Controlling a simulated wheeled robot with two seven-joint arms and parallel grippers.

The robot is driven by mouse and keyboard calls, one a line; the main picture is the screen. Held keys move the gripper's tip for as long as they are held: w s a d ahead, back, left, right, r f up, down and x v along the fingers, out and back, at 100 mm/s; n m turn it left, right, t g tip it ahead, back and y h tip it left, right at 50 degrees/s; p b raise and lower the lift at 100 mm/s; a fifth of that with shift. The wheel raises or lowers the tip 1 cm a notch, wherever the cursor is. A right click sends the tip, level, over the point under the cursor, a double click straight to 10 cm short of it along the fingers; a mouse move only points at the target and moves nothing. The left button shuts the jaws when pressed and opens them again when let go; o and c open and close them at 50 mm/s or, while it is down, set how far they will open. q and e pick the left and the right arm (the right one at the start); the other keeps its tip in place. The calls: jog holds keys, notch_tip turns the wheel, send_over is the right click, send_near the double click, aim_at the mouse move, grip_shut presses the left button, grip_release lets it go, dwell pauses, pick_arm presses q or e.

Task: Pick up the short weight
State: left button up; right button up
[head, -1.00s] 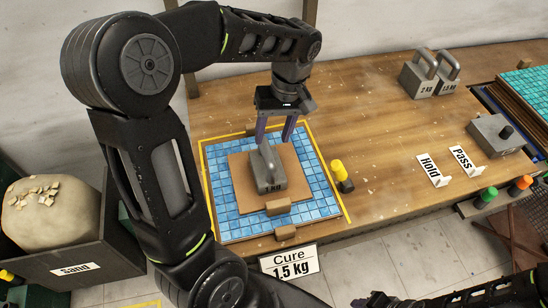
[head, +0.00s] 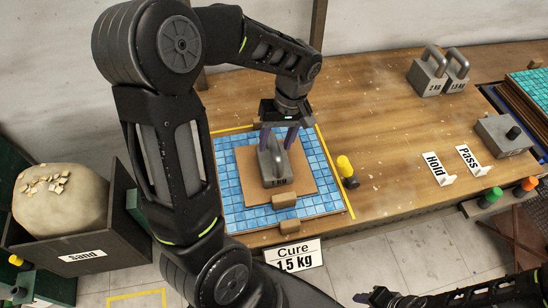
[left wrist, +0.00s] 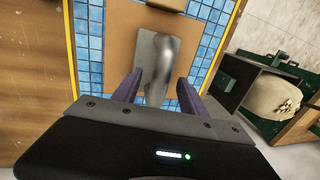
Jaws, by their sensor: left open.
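The short weight, a grey 1 KG block with a loop handle (head: 273,172), stands upright on a brown board (head: 301,179) on the blue mosaic sheet (head: 231,194). It also shows in the left wrist view (left wrist: 155,50). My left gripper (head: 279,144) is open above it, with its purple fingers on either side of the handle. In the left wrist view the open fingers (left wrist: 157,86) flank the weight with gaps visible; I cannot tell how low the tips reach. My right arm's end (head: 376,299) is dark at the bottom edge, its jaws unclear.
A Cure 1.5 kg sign (head: 293,254) stands at the table's front edge. Small brown blocks (head: 284,200) and a yellow-topped peg (head: 346,170) are near the sheet. Two weights (head: 428,75) stand at the back right. Hold (head: 437,168) and Pass (head: 472,160) signs stand right.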

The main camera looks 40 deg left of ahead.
pick_arm(q)
jog(key=shift+s+a+f, duration=0.1)
jog(key=shift+s+f, duration=0.05)
jog(key=shift+f, duration=0.5)
jog(key=shift+s+a+f, duration=0.1)
jog(key=shift+f, duration=0.55)
grip_shut()
jog(key=shift+w, duration=0.1)
dwell(0.7)
